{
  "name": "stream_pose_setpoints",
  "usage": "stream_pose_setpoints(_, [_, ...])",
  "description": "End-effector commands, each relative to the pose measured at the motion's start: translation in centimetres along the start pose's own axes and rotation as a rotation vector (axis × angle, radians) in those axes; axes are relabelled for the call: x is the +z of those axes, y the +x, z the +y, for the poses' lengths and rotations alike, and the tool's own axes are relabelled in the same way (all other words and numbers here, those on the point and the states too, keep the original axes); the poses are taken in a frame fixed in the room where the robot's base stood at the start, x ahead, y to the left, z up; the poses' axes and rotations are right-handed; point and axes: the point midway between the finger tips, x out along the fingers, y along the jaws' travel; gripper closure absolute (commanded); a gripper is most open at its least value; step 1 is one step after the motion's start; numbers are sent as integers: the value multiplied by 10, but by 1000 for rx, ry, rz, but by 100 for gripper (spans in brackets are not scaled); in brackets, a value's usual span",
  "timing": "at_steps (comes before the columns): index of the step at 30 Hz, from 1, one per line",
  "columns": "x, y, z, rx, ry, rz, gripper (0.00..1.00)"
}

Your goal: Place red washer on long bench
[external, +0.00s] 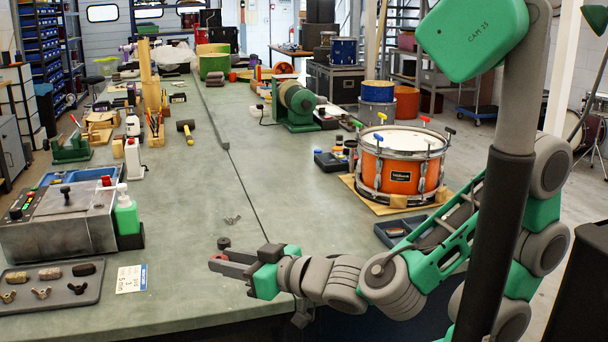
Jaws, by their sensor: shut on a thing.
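The long bench (190,220) has a grey-green top and runs from the front of the external view far to the back. My gripper (217,260) is low over the near part of the bench, reaching in from the right. Its jaws are shut on a small reddish piece, the red washer (218,257), which the fingers mostly hide. I cannot tell whether the washer touches the bench top.
A tray of small parts (52,285), a label card (131,279) and a green bottle (126,212) are at left. An orange drum (398,170) stands at right.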

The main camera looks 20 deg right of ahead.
Motion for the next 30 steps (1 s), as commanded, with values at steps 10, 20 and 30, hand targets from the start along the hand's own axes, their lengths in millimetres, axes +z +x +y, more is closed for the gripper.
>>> stream_pose_setpoints(10, [-21, -31, -31, 4, 4, 2, 100])
stream_pose_setpoints(20, [-23, -37, 37, 259, 35, -1, 100])
stream_pose_setpoints(30, [-4, -45, 63, 352, 54, 1, 100])
